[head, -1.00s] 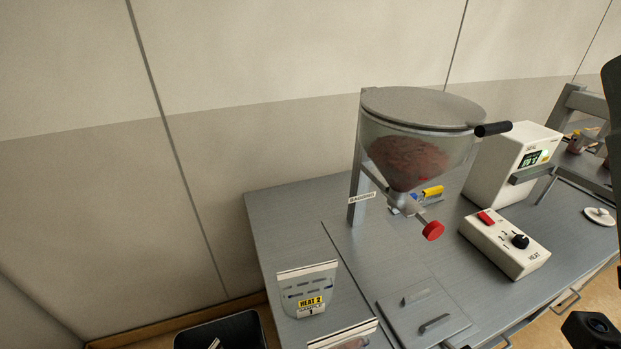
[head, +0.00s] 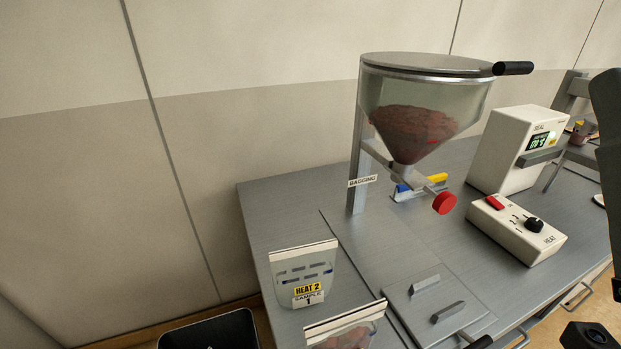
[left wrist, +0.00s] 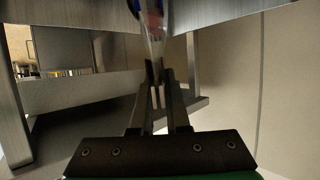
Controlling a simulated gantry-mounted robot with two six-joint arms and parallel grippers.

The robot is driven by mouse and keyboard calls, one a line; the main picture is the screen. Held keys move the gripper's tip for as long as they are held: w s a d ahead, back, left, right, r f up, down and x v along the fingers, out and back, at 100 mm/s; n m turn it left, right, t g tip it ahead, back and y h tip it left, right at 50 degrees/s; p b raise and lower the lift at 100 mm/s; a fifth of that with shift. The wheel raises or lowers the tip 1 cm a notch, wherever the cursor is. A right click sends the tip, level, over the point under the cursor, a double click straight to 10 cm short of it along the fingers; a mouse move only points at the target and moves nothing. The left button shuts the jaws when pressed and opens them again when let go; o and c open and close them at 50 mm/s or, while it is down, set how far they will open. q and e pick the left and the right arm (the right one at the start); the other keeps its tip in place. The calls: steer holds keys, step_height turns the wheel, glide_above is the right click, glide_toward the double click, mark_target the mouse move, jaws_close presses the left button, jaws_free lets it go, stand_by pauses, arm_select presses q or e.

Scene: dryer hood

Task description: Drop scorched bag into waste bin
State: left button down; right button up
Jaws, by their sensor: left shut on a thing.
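In the left wrist view my left gripper (left wrist: 156,88) is shut on a thin, clear bag (left wrist: 153,38), seen edge-on with a bit of red at its upper part. Whether this bag is scorched cannot be told. The head view does not clearly show my left gripper. The black waste bin (head: 212,333) stands on the floor left of the bench, cut off by the bottom edge of the head view. A bag with reddish-brown contents (head: 347,335) shows at the bottom of the head view, partly cut off. My right gripper's fingers are out of view.
A clear bag labelled HEAT 2, SAMPLE 1 (head: 303,275) is at the bench's left end. The bench (head: 285,205) carries a hopper (head: 418,125) of reddish material, a white sealer (head: 512,150) and a heat control box (head: 517,228). Parts of my right arm show at the right edge.

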arm_select(q)
steer(key=c, duration=0.8)
jaws_free()
steer(key=p+v, duration=0.6)
steer(key=v, duration=0.5)
steer(key=shift+s+a+r+p, duration=0.1)
steer(key=shift+s+r+p, duration=0.05)
steer(key=shift+s+p, duration=0.15)
